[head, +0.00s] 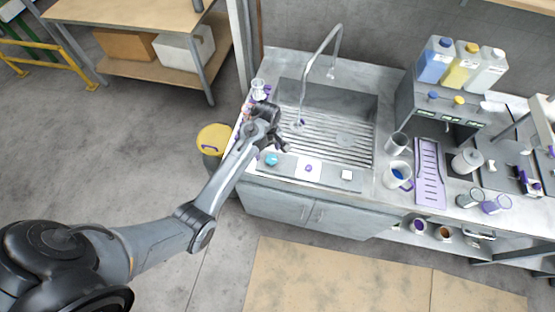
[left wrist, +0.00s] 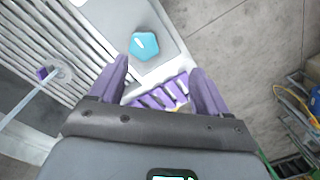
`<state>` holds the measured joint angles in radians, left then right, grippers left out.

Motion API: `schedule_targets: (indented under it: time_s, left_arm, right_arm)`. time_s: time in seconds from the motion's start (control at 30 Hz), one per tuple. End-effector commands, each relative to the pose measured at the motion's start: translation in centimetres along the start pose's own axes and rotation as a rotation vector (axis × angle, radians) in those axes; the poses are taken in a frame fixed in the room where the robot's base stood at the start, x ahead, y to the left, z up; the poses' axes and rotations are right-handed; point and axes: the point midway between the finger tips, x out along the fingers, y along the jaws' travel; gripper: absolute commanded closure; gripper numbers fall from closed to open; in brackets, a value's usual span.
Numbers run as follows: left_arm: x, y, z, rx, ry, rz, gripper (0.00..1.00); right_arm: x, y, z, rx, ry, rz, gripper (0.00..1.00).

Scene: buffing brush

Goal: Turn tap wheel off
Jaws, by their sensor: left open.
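The sink (head: 340,98) has a tall arched metal tap (head: 337,30) standing over its ribbed basin. A round blue knob (head: 271,160) sits on the grey front ledge of the sink; it also shows in the left wrist view (left wrist: 144,46). I cannot tell for certain whether this knob is the tap wheel. My left gripper (head: 283,147) is above the sink's left front corner, close to the blue knob. In the left wrist view its two purple fingers (left wrist: 160,70) are apart with nothing held, and the knob lies beyond the left fingertip. My right gripper is not in view.
A white plate with a purple mark (head: 308,168) and a white block (head: 347,175) lie along the ledge. A purple ribbed item (left wrist: 160,95) shows between the fingers. Mugs (head: 397,176) and a purple rack (head: 430,172) stand right. A yellow-lidded bin (head: 213,138) stands left.

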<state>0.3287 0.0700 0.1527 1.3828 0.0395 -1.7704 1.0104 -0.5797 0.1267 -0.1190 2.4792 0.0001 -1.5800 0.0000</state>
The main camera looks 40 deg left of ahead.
Motion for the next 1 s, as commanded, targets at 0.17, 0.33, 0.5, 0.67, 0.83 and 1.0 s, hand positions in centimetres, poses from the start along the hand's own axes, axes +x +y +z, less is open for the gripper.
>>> schedule_targets:
  time_s: [0.17,0.33,0.5,0.67,0.83,1.0]
  left_arm:
    - [-1.7,2.0,-0.7,0.002,0.016,0.045,0.23]
    - [-0.2,2.2,-0.7,0.002,0.017,0.047,0.23]
    - [2.6,2.3,-0.7,0.004,0.016,0.046,0.23]
    - [5.2,2.5,-0.8,0.003,0.017,0.047,0.23]
    - [7.2,2.6,-0.9,0.004,0.018,0.048,0.23]
    - [8.2,2.6,-0.9,0.003,0.018,0.049,0.23]
  right_arm:
    - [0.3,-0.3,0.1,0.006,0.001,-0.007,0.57]
    - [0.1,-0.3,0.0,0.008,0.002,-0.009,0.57]
    - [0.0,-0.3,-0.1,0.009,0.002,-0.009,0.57]
    - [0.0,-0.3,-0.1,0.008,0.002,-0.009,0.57]
    - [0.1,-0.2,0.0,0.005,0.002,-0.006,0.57]
    - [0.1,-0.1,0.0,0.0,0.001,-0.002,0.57]
